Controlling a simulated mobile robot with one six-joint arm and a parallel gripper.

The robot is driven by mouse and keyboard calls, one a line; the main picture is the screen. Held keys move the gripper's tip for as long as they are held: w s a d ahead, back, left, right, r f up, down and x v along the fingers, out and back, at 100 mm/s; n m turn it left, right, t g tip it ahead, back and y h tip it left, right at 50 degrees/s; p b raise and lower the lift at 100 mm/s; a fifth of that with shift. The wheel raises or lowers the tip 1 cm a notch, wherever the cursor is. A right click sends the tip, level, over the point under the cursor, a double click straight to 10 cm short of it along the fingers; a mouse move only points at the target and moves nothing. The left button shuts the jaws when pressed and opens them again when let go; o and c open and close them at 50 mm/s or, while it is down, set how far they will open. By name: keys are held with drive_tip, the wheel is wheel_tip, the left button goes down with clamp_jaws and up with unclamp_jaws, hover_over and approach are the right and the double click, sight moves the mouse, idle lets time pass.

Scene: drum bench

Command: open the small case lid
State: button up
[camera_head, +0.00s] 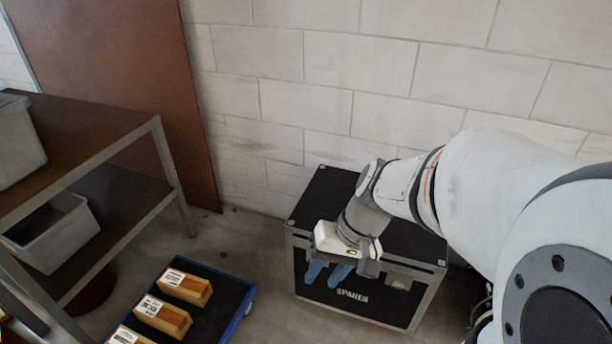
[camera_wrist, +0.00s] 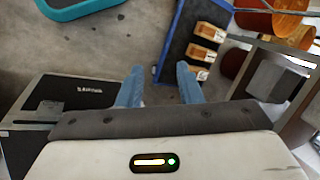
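The small case (camera_head: 352,304) is black with silver edges and the word SPARES on its front. It stands on the floor against the wall, and its lid (camera_head: 318,195) looks shut. My gripper (camera_head: 325,274) has blue fingers pointing down in front of the case's front face, near its upper left part. My arm hides part of the lid. There the case (camera_wrist: 60,100) lies left of the fingers, partly hidden by the gripper body. I cannot tell whether they touch it.
A blue-edged trolley (camera_head: 232,284) with several labelled wooden blocks stands left of the case. A metal shelf (camera_head: 120,222) with grey bins is farther left. A teal-rimmed container (camera_wrist: 78,8) shows in the wrist view. Floor between case and trolley is clear.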

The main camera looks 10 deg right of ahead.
drive_tip(key=w+d+f+m+t+y+b, duration=0.1)
drive_tip(key=w+f+m+t+y+b, duration=0.25)
drive_tip(key=w+f+b, duration=0.45)
drive_tip(key=w+d+f+m+t+y+b, duration=0.1)
drive_tip(key=w+f+m+t+y+b, duration=0.4)
drive_tip(key=f, duration=0.6)
drive_tip(key=w+d+f+m+t+h+b, duration=0.3)
drive_tip(key=d+f+m+t+h+b, duration=0.15)
drive_tip(key=d+f, duration=0.45)
drive_tip(key=w+d+f+m+t+h+b, duration=0.25)
drive_tip(key=d+f+h+b, duration=0.35)
drive_tip(key=d, duration=0.5)
drive_tip(key=shift+t+y, duration=0.25)
drive_tip(key=shift+y, duration=0.15)
drive_tip(key=x, duration=0.2)
drive_tip(key=b+x, duration=0.1)
drive_tip(key=x, duration=0.2)
drive_tip(key=f+b+x, duration=0.1)
drive_tip(key=x, duration=0.1)
drive_tip(key=shift+w+a, duration=0.15)
drive_tip(key=shift+a, duration=0.15)
drive_tip(key=shift+c, duration=0.4)
clamp_jaws()
